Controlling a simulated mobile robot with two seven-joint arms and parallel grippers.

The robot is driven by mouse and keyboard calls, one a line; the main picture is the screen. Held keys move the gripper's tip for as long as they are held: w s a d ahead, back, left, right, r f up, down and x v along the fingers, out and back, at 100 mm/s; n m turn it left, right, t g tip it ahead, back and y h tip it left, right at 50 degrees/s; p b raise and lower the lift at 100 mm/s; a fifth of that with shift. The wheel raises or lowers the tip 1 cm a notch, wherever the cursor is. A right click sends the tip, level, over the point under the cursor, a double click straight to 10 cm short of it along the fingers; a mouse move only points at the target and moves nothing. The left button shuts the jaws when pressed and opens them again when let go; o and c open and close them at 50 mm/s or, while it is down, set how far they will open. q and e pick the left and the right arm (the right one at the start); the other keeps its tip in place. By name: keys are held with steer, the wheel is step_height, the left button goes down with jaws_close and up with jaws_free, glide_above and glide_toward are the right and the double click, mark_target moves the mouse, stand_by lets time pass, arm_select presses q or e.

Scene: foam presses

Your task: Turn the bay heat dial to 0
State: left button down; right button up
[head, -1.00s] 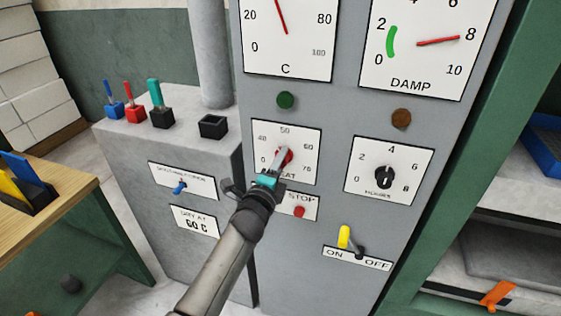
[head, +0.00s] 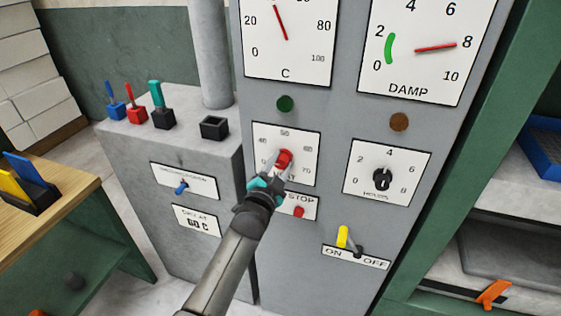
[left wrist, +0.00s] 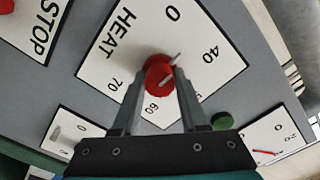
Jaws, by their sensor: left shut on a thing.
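The bay heat dial is a red knob (head: 285,158) on a white HEAT plate (head: 304,143) on the grey cabinet front, marked from 0 to 70. In the left wrist view the knob (left wrist: 155,76) sits between my fingers, with a pale bar leaning towards the side between 0 and 40. The exact reading is hard to tell. My left gripper (head: 277,170) is shut on the knob, its arm coming from below, and it hides part of the plate's lower left. My right gripper is not in view.
A red STOP button (head: 299,212) is close below the dial. A yellow ON/OFF lever (head: 343,236) sticks out lower right, and the black hours dial (head: 382,179) is to the right. A blue switch (head: 181,188) is to the left.

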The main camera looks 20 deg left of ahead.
arm_select(q)
steer(key=n+p, duration=0.1)
steer(key=n, duration=0.5)
steer(key=shift+n, duration=0.3)
stand_by(0.4)
steer(key=shift+c, duration=2.2)
jaws_free()
steer(key=s+p, duration=0.1)
steer(key=s, duration=1.4)
steer(key=shift+s+a, duration=0.15)
steer(key=shift+a, duration=0.1)
